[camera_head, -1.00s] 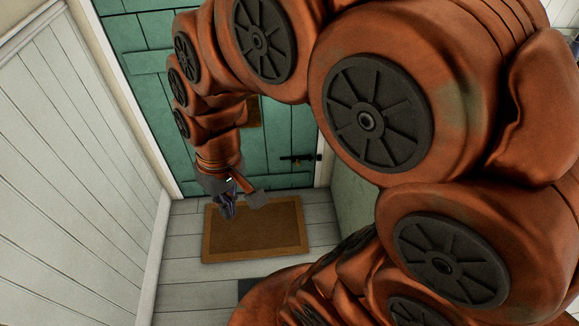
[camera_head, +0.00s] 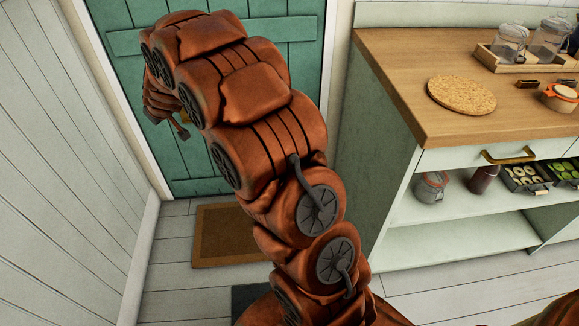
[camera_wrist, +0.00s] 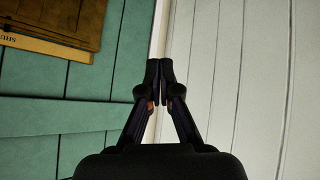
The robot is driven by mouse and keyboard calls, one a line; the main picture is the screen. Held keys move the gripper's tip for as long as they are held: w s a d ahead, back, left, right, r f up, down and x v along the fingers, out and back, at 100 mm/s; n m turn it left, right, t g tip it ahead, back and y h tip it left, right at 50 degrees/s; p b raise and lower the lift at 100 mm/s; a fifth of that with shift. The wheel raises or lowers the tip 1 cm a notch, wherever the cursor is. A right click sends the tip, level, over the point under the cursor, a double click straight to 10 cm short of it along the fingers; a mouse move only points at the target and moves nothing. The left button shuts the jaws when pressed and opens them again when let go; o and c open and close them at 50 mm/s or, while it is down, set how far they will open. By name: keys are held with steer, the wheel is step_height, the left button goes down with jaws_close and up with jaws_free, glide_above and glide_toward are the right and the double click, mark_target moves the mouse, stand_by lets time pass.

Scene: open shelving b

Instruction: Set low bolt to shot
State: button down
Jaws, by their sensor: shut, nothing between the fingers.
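The green plank door (camera_head: 205,175) stands at the back of the head view, partly covered by my arm. The low bolt does not show in either current view. My gripper (camera_wrist: 160,70) is shut and empty in the wrist view. It points toward the seam between the green door (camera_wrist: 75,112) and the white panelled wall. In the head view my gripper is mostly hidden behind my arm, near the door's left side.
A wooden sign (camera_wrist: 55,25) is on the door. A brown doormat (camera_head: 222,237) lies before it. The white plank wall (camera_head: 60,150) is close on the left. A wood-topped counter (camera_head: 400,60) with open shelves stands on the right, holding jars and a cork mat (camera_head: 461,95).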

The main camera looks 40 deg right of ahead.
steer(key=w+d+f+m+t+h+b, duration=0.1)
steer(key=w+d+f+h+b, duration=0.35)
steer(key=d+f, duration=0.6)
steer(key=w+d+f+h+b, duration=0.4)
steer(key=w+d+f+b, duration=0.15)
steer(key=d+f, duration=0.5)
steer(key=s+d+f+g+h+b, duration=0.2)
steer(key=s+d+f+b, duration=0.1)
steer(key=f, duration=0.5)
steer(key=s+d+f+m+g+h+b, duration=0.1)
steer(key=s+d+f+g+h+b, duration=0.1)
steer(key=s+d+f, duration=0.3)
steer(key=s+d+f+m+g+h+b, duration=0.1)
steer(key=s+d+f+g+h+b, duration=0.2)
steer(key=f, duration=0.9)
steer(key=s+d, duration=0.1)
steer(key=d, duration=0.2)
steer(key=shift+s+d+f+g+b, duration=0.15)
steer(key=shift+s+f+g+b, duration=0.15)
steer(key=shift+s+f+b, duration=0.1)
steer(key=shift+w+h, duration=0.1)
steer(key=shift+h, duration=0.15)
steer(key=s+b+x, duration=0.2)
steer(key=b+x, duration=0.3)
steer(key=x, duration=0.7)
steer(key=shift+s+d+f, duration=0.4)
steer(key=shift+d, duration=0.1)
